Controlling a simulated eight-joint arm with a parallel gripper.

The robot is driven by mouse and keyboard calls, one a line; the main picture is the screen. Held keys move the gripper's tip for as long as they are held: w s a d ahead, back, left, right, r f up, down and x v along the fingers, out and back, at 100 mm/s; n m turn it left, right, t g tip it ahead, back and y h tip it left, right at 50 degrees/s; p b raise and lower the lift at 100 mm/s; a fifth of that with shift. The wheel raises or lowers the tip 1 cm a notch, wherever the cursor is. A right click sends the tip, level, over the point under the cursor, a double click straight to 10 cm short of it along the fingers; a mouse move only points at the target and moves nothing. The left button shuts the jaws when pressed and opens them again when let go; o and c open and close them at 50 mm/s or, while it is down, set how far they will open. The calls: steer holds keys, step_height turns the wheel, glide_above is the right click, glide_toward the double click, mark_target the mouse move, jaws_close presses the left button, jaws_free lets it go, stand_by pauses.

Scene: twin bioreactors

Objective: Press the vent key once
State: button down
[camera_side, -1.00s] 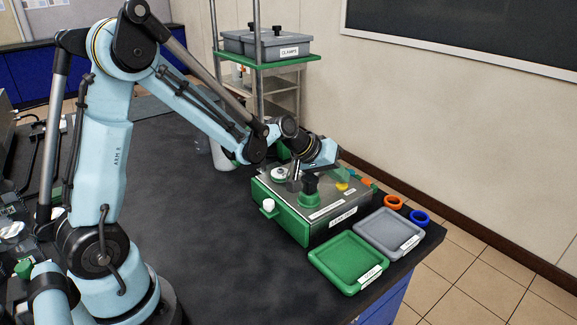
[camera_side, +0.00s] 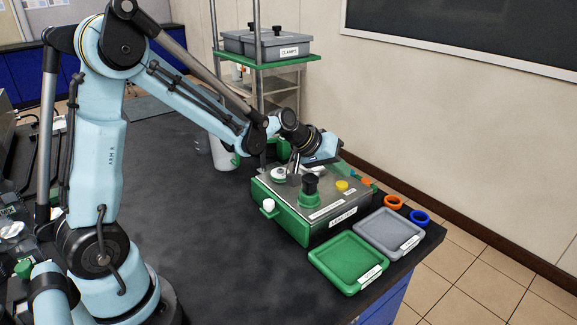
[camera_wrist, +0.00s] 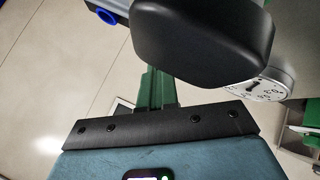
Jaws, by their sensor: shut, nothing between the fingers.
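A green-sided instrument box (camera_side: 288,215) with a grey metal top stands on the dark bench in the side view. A yellow round button (camera_side: 342,185) sits on its top at the right, with a small label beside it that is too small to read. I cannot tell for sure which control is the vent key. My gripper (camera_side: 296,172) is shut and empty, pointing down over the back left part of the top, beside a white round dial (camera_side: 278,173). Whether its tips touch the top cannot be told. The dial also shows in the wrist view (camera_wrist: 270,89).
A black-capped green post (camera_side: 310,190) rises from the box's top. A green tray (camera_side: 348,262) and a grey tray (camera_side: 390,232) lie in front and right. Orange (camera_side: 393,202) and blue (camera_side: 420,217) rings lie behind them. A shelf rack (camera_side: 268,65) stands behind.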

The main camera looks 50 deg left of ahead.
steer(key=shift+r, duration=0.1)
steer(key=shift+r, duration=2.4)
steer(key=m+g+y, duration=0.1)
steer(key=m, duration=0.2)
glide_toward(338, 184)
steer(key=s+d+r, duration=0.4)
steer(key=s+f+m+y, duration=0.1)
steer(key=s+f+m, duration=0.1)
steer(key=s, duration=0.8)
steer(key=shift+s+f+g+y, duration=0.15)
steer(key=shift+f+g+y, duration=0.2)
steer(key=shift+g+y, duration=0.05)
